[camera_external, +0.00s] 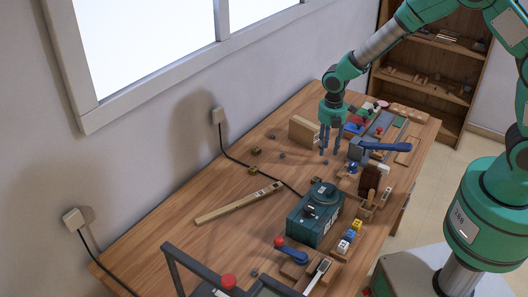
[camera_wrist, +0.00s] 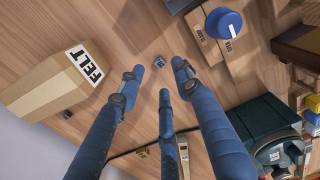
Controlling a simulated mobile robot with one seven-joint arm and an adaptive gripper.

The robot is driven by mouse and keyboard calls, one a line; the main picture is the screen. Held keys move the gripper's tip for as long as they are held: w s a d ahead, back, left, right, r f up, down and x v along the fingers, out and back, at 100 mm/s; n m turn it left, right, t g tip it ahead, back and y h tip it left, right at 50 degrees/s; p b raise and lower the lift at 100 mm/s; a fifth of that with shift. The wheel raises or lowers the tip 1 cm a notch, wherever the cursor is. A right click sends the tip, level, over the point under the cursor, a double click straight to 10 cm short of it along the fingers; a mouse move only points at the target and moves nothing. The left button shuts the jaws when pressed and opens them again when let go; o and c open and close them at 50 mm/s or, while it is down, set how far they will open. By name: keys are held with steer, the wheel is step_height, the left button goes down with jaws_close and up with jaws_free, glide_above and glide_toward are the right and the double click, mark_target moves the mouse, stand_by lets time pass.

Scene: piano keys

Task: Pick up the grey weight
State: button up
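A small grey weight (camera_wrist: 159,61) lies on the wooden table just beyond my fingertips in the wrist view. I cannot pick it out for sure in the external view. My gripper (camera_external: 329,150) points down over the far half of the table. Its three blue fingers are spread open and empty in the wrist view (camera_wrist: 157,80). The weight appears near the gap between the fingertips, not touched by them. The exact height of the fingertips above it is hard to tell.
A wooden box labelled FELT (camera_wrist: 52,84) stands left of my fingers. Wooden blocks with a blue knob (camera_wrist: 224,23) are at right. A green machine (camera_external: 315,213) stands nearer the camera. Small dark pieces (camera_external: 272,136) and a wooden bar (camera_external: 240,203) lie around.

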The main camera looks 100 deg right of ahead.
mark_target(326, 160)
steer(key=shift+f, duration=0.15)
steer(key=shift+f+b, duration=0.9)
steer(key=shift+f, duration=1.6)
jaws_close()
